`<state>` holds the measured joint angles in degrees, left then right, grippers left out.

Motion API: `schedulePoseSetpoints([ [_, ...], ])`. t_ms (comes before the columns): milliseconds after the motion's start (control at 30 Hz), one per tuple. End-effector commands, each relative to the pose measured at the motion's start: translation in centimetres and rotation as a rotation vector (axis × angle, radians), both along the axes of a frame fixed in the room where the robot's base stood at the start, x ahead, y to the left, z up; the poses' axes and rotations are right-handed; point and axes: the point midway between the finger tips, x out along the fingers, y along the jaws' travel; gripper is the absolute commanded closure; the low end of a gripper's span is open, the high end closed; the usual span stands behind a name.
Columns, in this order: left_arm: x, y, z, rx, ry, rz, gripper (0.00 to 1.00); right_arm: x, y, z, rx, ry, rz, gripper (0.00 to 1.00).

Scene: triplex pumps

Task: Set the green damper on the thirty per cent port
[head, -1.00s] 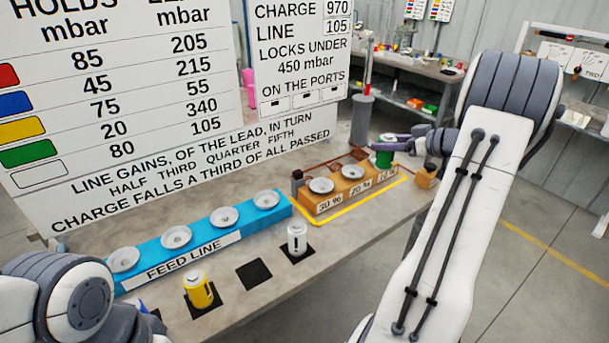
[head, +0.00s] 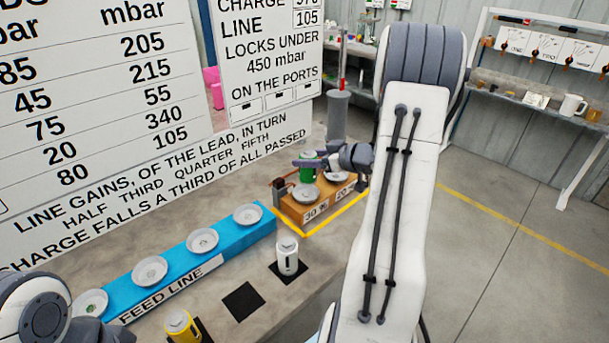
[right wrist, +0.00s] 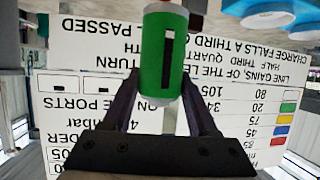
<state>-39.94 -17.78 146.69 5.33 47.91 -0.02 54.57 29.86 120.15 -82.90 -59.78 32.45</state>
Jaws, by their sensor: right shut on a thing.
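My right gripper (head: 325,162) is shut on the green damper (head: 307,170), seen at the far end of my arm. In the right wrist view the damper (right wrist: 165,58) stands between both fingers, its dark slot facing the camera. The orange port block (head: 290,207) has pale round ports, with 30 % and 20 % labels readable. The damper appears just above or behind the thirty per cent port (head: 305,193). Whether it touches is not clear, and the port looks empty. My left arm shows at the bottom left, its gripper out of frame.
The blue feed line (head: 175,275) has several empty round ports. A white damper (head: 287,255) and a yellow damper (head: 181,326) stand on black squares, with an empty black square (head: 243,301) between. A grey cylinder (head: 337,115) stands behind the orange block. Large boards rise behind the bench.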

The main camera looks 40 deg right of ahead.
Motion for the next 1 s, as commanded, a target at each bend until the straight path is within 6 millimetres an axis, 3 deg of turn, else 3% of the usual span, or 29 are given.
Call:
schedulePoseSetpoints([
  [167,0.0,0.0,-0.1,0.0,0.0,0.0,0.5,0.2,1.0,-1.0,0.0,0.001,-0.001,1.0],
  [433,0.0,0.0,-0.3,0.0,0.0,0.0,0.5,0.2,0.9,-4.5,0.001,0.001,-0.003,1.0],
  [833,0.0,0.0,-0.5,0.0,0.0,0.0,0.5,0.2,0.9,-5.0,-0.001,0.0,-0.003,1.0],
  [867,0.0,0.0,-0.4,0.0,0.0,0.0,0.5,0.2,0.9,-5.0,-0.001,0.001,-0.003,0.3],
  [900,0.0,0.0,-0.4,0.0,0.0,0.0,0.5,0.2,0.9,-4.9,-0.001,0.001,-0.003,0.14],
  [1000,0.0,0.0,-0.4,0.0,0.0,0.0,0.5,0.2,0.9,-4.9,-0.001,0.001,-0.003,0.11],
])
